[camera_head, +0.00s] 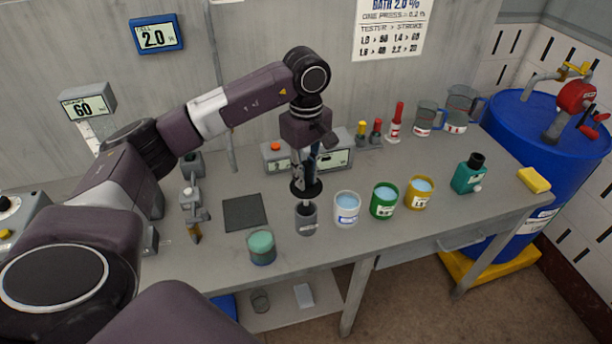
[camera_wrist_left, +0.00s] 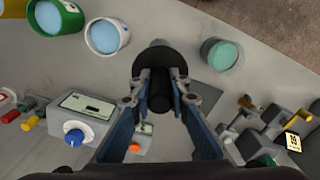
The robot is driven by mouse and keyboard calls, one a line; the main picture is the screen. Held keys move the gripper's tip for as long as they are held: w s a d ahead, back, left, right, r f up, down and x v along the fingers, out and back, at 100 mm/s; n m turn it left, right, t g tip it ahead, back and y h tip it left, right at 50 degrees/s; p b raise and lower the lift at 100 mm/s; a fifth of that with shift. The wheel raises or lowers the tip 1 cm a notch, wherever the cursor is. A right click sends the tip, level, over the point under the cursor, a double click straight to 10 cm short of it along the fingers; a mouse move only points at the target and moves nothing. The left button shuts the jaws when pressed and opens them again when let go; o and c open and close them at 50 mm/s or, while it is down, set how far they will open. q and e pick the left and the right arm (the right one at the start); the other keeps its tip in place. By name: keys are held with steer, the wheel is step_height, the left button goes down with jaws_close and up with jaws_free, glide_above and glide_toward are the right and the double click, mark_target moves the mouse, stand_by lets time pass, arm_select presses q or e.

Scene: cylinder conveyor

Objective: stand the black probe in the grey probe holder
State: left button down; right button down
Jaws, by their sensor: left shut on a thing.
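My left gripper (camera_head: 304,174) is shut on the black probe (camera_head: 306,189), which hangs upright with its round black disc below the fingers. In the left wrist view the fingers (camera_wrist_left: 162,84) close around the probe's handle (camera_wrist_left: 160,98), and the disc (camera_wrist_left: 150,62) lies beyond them. The grey probe holder (camera_head: 306,221) stands on the bench directly below the probe. The lower end of the probe is at the holder's mouth; I cannot tell how far inside it is. In the wrist view the disc hides most of the holder. My right gripper is not in view.
A white cup (camera_head: 347,209), a green cup (camera_head: 384,202) and a yellow cup (camera_head: 420,193) stand to the right of the holder. A jar with green contents (camera_head: 261,248) stands front left. A dark mat (camera_head: 245,212) lies left. A meter box (camera_head: 337,158) stands behind.

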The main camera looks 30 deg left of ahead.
mark_target(306, 193)
arm_select(q)
steer(key=shift+f, duration=0.15)
steer(key=shift+f+b, duration=2.5)
steer(key=shift+f, duration=0.4)
steer(key=shift+f+b, duration=0.85)
steer(key=shift+f+b, duration=0.15)
steer(key=shift+b, duration=0.2)
